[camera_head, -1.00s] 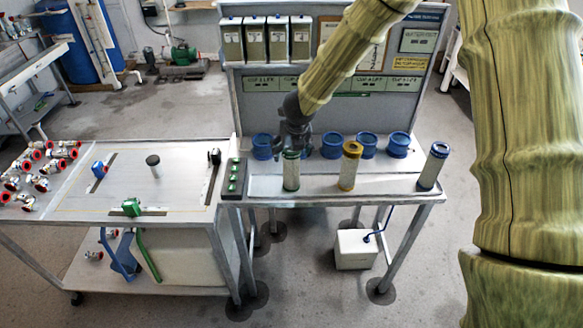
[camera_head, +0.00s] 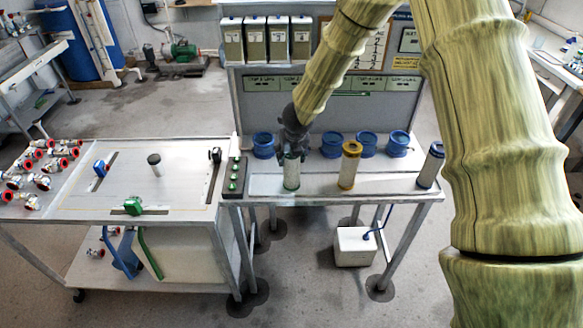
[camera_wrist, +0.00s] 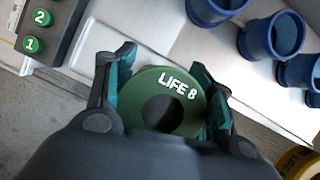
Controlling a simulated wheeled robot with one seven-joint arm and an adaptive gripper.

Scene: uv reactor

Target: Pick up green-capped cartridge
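The green-capped cartridge (camera_head: 291,176) stands upright at the front of the right bench in the head view. Its green cap (camera_wrist: 187,88) fills the middle of the wrist view, with a dark round hole and the words "LIFE 8". My gripper (camera_wrist: 163,80) is open, with one finger on each side of the cap. The right finger is very close to the rim; contact cannot be told. In the head view my gripper (camera_head: 292,154) is at the cartridge's top and hides much of the cap.
A yellow-capped cartridge (camera_head: 349,166) and a blue-capped one (camera_head: 431,165) stand to the right. Several blue cup-like holders (camera_head: 398,144) line the bench behind. A panel with green numbered buttons (camera_head: 233,176) is close on the left.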

